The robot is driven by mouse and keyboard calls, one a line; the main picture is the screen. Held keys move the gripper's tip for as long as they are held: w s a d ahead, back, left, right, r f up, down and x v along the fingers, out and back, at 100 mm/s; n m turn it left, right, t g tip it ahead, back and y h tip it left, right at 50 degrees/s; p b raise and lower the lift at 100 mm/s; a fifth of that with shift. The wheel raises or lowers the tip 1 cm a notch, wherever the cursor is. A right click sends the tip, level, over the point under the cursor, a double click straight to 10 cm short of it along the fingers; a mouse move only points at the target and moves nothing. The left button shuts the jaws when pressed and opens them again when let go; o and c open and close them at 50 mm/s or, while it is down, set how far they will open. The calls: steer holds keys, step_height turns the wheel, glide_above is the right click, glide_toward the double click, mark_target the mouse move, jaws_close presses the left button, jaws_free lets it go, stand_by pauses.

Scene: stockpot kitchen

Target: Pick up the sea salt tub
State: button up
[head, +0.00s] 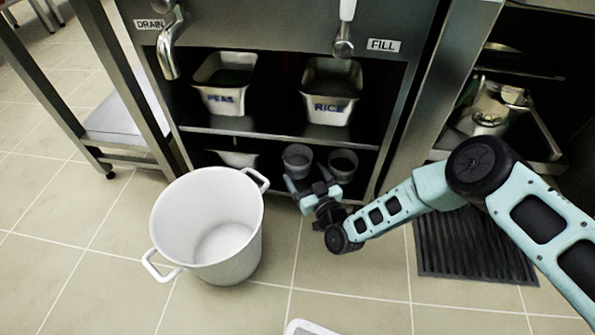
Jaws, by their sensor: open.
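No label reading sea salt shows, so I cannot tell for sure which container is the sea salt tub. On the dark lower shelf stand two round grey tubs side by side, a left one (297,161) and a right one (342,163). A white container (238,158) sits left of them, partly hidden by the shelf above and the pot. My gripper (313,185) is open and empty, low in front of the two grey tubs.
A large white stockpot (215,235), empty, stands on the floor left of my gripper. The upper shelf holds a PEAS bin (222,98) and a RICE bin (328,108). A shelf board (270,130) lies above the lower tubs. A dark ridged mat (470,250) is at right.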

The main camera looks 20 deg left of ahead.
mark_target(292, 152)
steer(key=shift+w+a, duration=0.4)
steer(key=b+x, duration=0.4)
steer(key=shift+w+f, duration=0.2)
steer(key=shift+f, duration=0.1)
steer(key=shift+w+a+r+b, duration=0.15)
steer(key=shift+w+a+b, duration=0.1)
steer(key=shift+a+b, duration=0.15)
steer(key=shift+d, duration=0.1)
steer(key=c, duration=0.9)
